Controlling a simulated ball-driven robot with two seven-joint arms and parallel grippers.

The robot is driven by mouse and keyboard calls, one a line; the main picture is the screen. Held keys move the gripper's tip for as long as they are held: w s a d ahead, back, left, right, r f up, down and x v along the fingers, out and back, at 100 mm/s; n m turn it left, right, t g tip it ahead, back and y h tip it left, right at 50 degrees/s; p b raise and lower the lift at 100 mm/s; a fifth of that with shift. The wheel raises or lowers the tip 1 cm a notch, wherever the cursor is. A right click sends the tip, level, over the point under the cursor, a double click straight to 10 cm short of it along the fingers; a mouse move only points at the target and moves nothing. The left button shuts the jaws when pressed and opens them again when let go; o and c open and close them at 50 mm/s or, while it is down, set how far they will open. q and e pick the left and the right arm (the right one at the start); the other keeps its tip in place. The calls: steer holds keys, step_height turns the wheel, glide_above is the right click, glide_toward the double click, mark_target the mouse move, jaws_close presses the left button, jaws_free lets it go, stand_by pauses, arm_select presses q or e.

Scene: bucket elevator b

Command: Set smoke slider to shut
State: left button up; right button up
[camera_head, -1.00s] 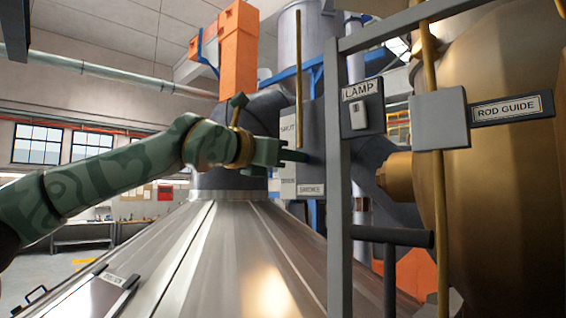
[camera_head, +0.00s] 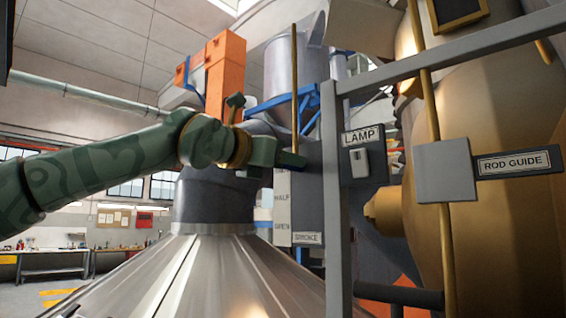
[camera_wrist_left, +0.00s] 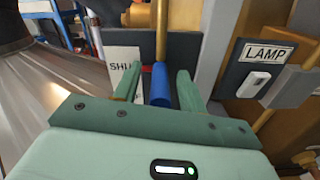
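The smoke slider panel (camera_head: 312,185) is a grey plate with a white scale strip (camera_head: 282,212) reading HALF and, lower, a partly readable OPEN. Its SMOKE label (camera_head: 307,238) is at the bottom. My left gripper (camera_head: 292,160) is in front of the panel's upper part, above HALF, and hides the SHUT mark there. In the left wrist view a blue cylindrical handle (camera_wrist_left: 160,85) lies between my left fingers (camera_wrist_left: 160,80), with visible gaps on both sides. The SHUT mark (camera_wrist_left: 120,66) is beside the left finger, partly covered. My right gripper is out of view.
A grey upright post (camera_head: 336,200) stands just right of the panel. A LAMP switch box (camera_head: 361,158) and a ROD GUIDE plate (camera_head: 515,163) are further right. A vertical brass rod (camera_head: 294,90) rises above my gripper. A metal cone hood (camera_head: 200,280) lies below.

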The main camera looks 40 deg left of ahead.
arm_select(q)
steer(key=shift+w+f, duration=0.1)
steer(key=s+a+b, duration=0.1)
steer(key=s+b, duration=0.5)
steer(key=s, duration=1)
steer(key=shift+s+a, duration=0.2)
